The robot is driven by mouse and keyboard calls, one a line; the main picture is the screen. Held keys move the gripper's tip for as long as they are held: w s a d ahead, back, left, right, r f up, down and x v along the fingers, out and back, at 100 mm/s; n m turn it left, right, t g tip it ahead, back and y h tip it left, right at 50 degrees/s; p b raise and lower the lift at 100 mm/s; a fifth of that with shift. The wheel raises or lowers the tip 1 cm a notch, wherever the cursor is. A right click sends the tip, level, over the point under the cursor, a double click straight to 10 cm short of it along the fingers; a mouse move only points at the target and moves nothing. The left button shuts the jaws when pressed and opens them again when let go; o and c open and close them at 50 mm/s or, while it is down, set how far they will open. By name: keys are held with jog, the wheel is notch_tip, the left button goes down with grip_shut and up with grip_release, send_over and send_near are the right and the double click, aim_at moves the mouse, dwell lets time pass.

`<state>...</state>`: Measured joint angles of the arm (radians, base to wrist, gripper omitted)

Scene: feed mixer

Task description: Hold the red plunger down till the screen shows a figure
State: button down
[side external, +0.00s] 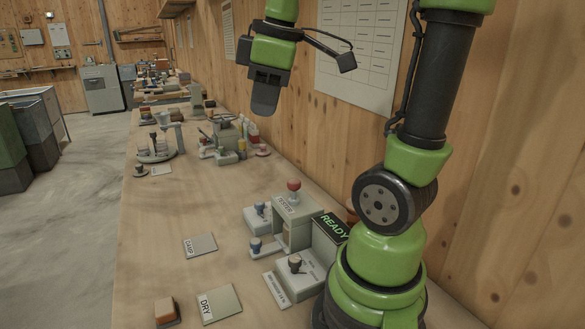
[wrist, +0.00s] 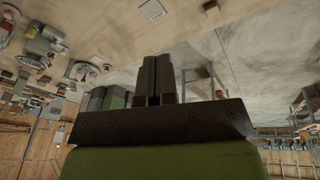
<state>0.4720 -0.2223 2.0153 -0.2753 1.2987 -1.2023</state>
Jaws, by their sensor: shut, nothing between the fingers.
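The red plunger (side external: 293,186) stands up on top of a grey box-shaped device in the side external view, with nothing on it. The screen (side external: 333,226) beside it is dark and shows the green word READY, no figure. My gripper (side external: 264,108) hangs in the air above the far part of the bench, well above and apart from the plunger. In the wrist view my gripper (wrist: 158,62) has its two fingers together, with nothing between them. The plunger is not recognisable in the wrist view.
Plates marked DAMP (side external: 200,245) and DRY (side external: 219,304) lie on the bench. Several tools stand farther back. The bench's left middle is clear.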

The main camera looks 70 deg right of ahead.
aim_at(293, 179)
jog(key=d+n+g, duration=0.1)
jog(key=d+n, duration=0.1)
jog(key=d, duration=0.3)
jog(key=s+d+f+n+g, duration=0.1)
jog(key=d+n+g, duration=0.1)
jog(key=d, duration=0.3)
jog(key=shift+d+f+n, duration=0.15)
jog(key=shift+f+n, duration=0.15)
jog(key=shift+n, duration=0.3)
notch_tip(293, 179, down, 14)
jog(key=shift+f, duration=0.1)
jog(key=shift+f, duration=1.4)
jog(key=shift+s, duration=0.1)
dwell(0.4)
notch_tip(293, 179, up, 14)
jog(key=shift+r, duration=0.25)
dwell(0.6)
